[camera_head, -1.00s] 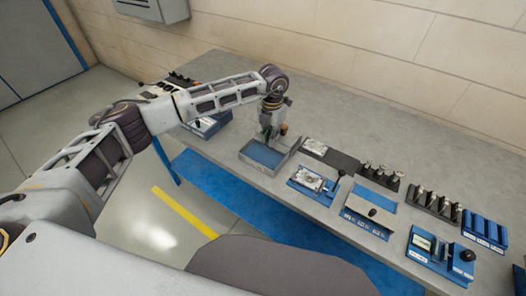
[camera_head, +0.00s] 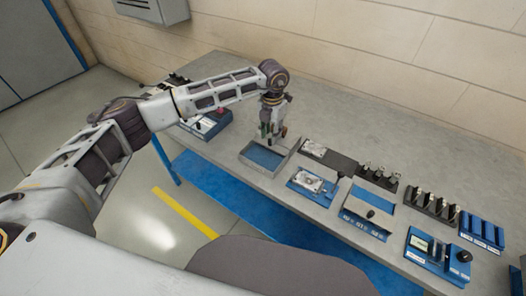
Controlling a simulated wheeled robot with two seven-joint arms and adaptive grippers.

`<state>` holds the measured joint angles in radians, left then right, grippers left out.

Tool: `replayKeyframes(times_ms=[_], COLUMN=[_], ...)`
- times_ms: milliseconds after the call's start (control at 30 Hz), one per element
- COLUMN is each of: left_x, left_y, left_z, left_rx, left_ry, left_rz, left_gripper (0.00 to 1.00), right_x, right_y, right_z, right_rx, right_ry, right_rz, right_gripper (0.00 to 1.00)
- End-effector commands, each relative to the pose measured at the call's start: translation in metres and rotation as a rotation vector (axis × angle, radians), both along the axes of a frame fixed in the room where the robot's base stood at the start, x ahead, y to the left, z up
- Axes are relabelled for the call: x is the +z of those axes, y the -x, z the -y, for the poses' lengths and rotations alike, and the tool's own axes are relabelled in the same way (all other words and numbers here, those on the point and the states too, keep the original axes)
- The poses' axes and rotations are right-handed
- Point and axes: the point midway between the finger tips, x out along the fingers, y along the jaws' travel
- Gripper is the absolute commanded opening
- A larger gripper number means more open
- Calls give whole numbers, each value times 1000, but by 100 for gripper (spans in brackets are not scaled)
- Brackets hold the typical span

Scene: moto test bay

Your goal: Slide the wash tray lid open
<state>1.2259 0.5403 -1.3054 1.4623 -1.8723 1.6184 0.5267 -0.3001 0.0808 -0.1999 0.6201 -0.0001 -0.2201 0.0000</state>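A shallow grey tray (camera_head: 245,158) with a blue inside stands on the bench, and I take it for the wash tray. Its inside shows from above. I cannot make out a separate lid; its far edge is partly hidden by my gripper. My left gripper (camera_head: 272,133) points down at the tray's far edge. It is too small to tell whether its fingers are open, shut or touching anything. My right gripper is not in view.
Right of the tray are a dark plate (camera_head: 338,160), a blue fixture (camera_head: 303,186), a grey-topped blue box (camera_head: 369,205) with a black knob, racks of metal parts (camera_head: 431,206) and a blue gauge box (camera_head: 432,254). The back of the bench (camera_head: 345,115) is clear.

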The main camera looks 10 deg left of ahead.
Motion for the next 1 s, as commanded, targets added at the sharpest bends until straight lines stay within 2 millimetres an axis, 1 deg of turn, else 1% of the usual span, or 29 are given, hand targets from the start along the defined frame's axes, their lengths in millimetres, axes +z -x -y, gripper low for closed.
replayKeyframes(times_ms=[33,633,800,1000], left_x=[5,40,45,45], left_y=[0,0,0,0], left_z=[0,0,0,0], left_rx=[0,1,1,1], left_ry=[0,0,0,0], left_rz=[1,1,1,0], left_gripper=[32,32,32,32], right_x=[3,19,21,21], right_y=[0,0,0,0], right_z=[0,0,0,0], right_rx=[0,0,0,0], right_ry=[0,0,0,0], right_rz=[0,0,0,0], right_gripper=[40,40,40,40])
